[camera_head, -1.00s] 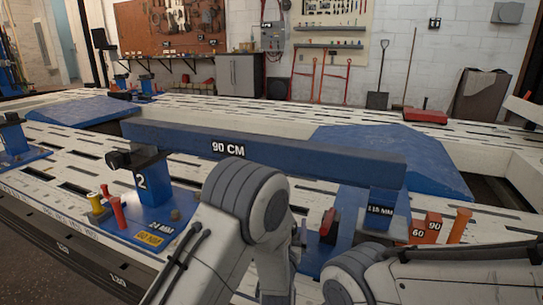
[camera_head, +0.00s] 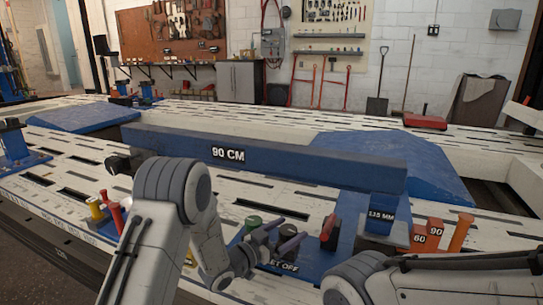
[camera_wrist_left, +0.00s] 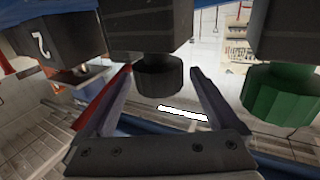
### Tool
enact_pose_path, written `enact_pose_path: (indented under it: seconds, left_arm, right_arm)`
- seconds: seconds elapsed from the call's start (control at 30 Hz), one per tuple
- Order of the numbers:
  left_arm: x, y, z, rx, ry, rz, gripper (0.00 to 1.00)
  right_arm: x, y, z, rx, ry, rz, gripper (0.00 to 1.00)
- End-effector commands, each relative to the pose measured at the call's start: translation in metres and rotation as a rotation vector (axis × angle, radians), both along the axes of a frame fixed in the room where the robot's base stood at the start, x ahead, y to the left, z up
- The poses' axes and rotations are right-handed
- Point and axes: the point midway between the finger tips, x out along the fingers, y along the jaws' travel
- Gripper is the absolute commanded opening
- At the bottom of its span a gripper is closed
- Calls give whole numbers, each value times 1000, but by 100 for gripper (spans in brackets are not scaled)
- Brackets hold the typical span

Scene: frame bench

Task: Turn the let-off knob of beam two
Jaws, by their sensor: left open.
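My left gripper (camera_head: 281,236) is open over the blue base with the "LET OFF" label (camera_head: 284,266). In the left wrist view a dark ribbed knob (camera_wrist_left: 160,77) stands ahead between the two spread fingers (camera_wrist_left: 160,95), with room on both sides. I cannot tell whether either finger touches it. A green ribbed knob (camera_head: 253,222) is beside the gripper, and it shows to the right in the wrist view (camera_wrist_left: 284,95). A block marked "2" (camera_wrist_left: 65,46) is at the left of the wrist view. My right gripper is out of view.
A blue beam marked "90 CM" (camera_head: 270,156) spans behind the gripper. A red part (camera_head: 329,231), a "115 MM" block (camera_head: 381,214) and orange blocks (camera_head: 428,233) stand to the right. Red and yellow pegs (camera_head: 115,216) stand left of my arm.

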Motion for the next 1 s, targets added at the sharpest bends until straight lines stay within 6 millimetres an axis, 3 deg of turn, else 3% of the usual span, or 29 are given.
enact_pose_path:
  seconds: [0.53, 0.6, 1.0]
  left_arm:
    - [-74, 75, 3, -2, 5, -17, 94]
    - [-72, 67, 21, 41, 13, -25, 94]
    - [-64, 45, 77, 278, 133, 10, 94]
  right_arm:
    - [0, 0, 41, 0, 0, 0, 62]
    - [0, 0, 57, 0, 0, 0, 62]
    - [0, 0, 120, 0, 0, 0, 62]
